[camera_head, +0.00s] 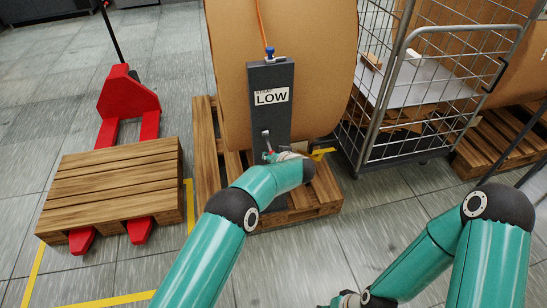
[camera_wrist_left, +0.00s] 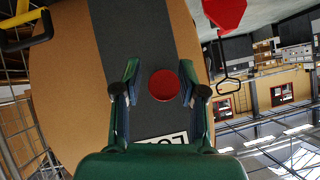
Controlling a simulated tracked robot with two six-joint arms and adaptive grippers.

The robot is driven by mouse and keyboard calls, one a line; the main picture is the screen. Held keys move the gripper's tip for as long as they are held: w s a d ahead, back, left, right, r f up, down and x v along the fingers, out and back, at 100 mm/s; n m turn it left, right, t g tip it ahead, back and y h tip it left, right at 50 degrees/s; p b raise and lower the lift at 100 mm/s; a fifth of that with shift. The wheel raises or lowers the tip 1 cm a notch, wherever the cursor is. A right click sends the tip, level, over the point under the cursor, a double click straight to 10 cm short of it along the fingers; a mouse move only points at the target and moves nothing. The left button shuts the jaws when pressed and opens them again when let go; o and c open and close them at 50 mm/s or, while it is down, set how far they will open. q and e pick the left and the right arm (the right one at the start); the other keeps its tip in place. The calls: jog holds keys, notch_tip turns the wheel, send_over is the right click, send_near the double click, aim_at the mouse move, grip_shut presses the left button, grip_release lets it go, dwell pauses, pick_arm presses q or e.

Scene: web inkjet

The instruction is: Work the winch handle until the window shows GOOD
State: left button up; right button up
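A dark grey winch post (camera_head: 268,118) stands before a big brown roll. Its window (camera_head: 270,96) reads LOW. The winch handle (camera_head: 267,142) is a small metal lever low on the post's front, with a bit of red at its lower end. My left gripper (camera_head: 275,157) is at that lower end, partly hidden by its own wrist. In the left wrist view, a round red knob (camera_wrist_left: 164,85) shows between the fingers of my left gripper (camera_wrist_left: 160,92), which are open with gaps on both sides. My right gripper (camera_head: 346,299) is at the bottom edge, its fingers unclear.
The brown roll (camera_head: 325,65) stands on a wooden pallet (camera_head: 207,150). A wire cage trolley (camera_head: 415,100) is close on the right. A red pallet jack (camera_head: 126,95) carries another pallet (camera_head: 112,185) on the left. Open floor lies in front.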

pick_arm(q)
jog(key=shift+s, duration=0.1)
jog(key=v, duration=1.1)
jog(key=shift+s+d+r, duration=0.2)
jog(key=shift+s+r, duration=0.05)
jog(key=shift+s, duration=0.05)
